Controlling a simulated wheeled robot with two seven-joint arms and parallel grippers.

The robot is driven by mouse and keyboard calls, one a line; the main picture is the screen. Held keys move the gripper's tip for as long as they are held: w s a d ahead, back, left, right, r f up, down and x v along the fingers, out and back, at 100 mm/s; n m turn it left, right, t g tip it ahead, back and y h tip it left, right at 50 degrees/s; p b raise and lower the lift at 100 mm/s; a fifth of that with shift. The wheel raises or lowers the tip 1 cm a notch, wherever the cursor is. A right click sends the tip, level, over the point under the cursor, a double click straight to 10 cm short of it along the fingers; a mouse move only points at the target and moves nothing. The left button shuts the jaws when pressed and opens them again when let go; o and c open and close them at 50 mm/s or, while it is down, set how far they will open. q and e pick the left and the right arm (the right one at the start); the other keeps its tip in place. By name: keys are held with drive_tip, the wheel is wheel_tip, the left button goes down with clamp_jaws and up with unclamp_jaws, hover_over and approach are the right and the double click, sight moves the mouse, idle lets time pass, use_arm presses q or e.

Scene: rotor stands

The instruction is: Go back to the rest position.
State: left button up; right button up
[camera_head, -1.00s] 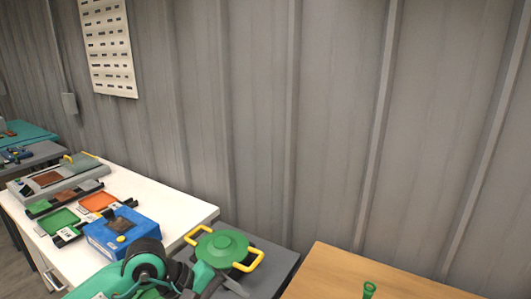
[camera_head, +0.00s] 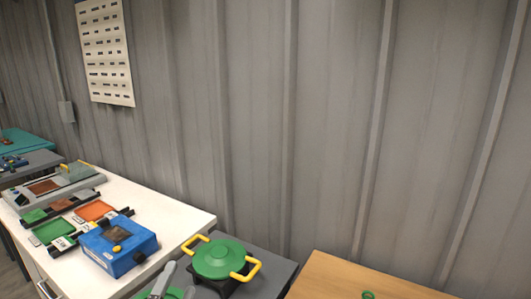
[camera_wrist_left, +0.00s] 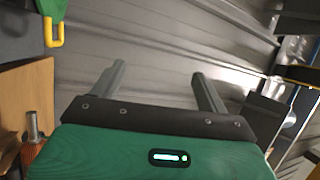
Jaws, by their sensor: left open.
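My left gripper (camera_head: 174,285) shows at the bottom of the head view, with its grey fingers just left of the green rotor. In the left wrist view its two fingers (camera_wrist_left: 160,75) stand wide apart with nothing between them. The round green rotor (camera_head: 219,258) with two yellow handles sits on a dark stand on the grey table. Part of a green piece with a yellow handle (camera_wrist_left: 55,32) shows at the top left of the wrist view. My right gripper is not in view.
A white table (camera_head: 172,211) on the left holds a blue box (camera_head: 118,246), green and orange trays and a grey device. A wooden table (camera_head: 335,280) on the right carries a small green piece (camera_head: 368,295). A corrugated grey wall (camera_head: 330,130) stands behind.

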use_arm(q)
drive_tip(key=s+a+f+n+g+y, duration=0.2)
drive_tip(key=s+a+f+n+g, duration=0.25)
drive_tip(key=f, duration=0.45)
drive_tip(key=s+a+f+n+g+y, duration=0.2)
drive_tip(key=s+f+n+g, duration=0.25)
drive_tip(key=f+n, duration=0.35)
drive_tip(key=s+d+f+n+g+h, duration=0.1)
drive_tip(key=s+f+n+g, duration=0.3)
drive_tip(key=s+f+g, duration=0.65)
drive_tip(key=s+f+t, duration=0.1)
drive_tip(key=s+f, duration=0.1)
drive_tip(key=f, duration=1.3)
drive_tip(key=s+f, duration=0.2)
drive_tip(key=f, duration=1.2)
drive_tip(key=s+a+f+m+g, duration=0.1)
drive_tip(key=s+a+f, duration=0.2)
drive_tip(key=s+f, duration=1.6)
drive_tip(key=shift+s+f, duration=0.35)
drive_tip(key=shift+f, duration=0.55)
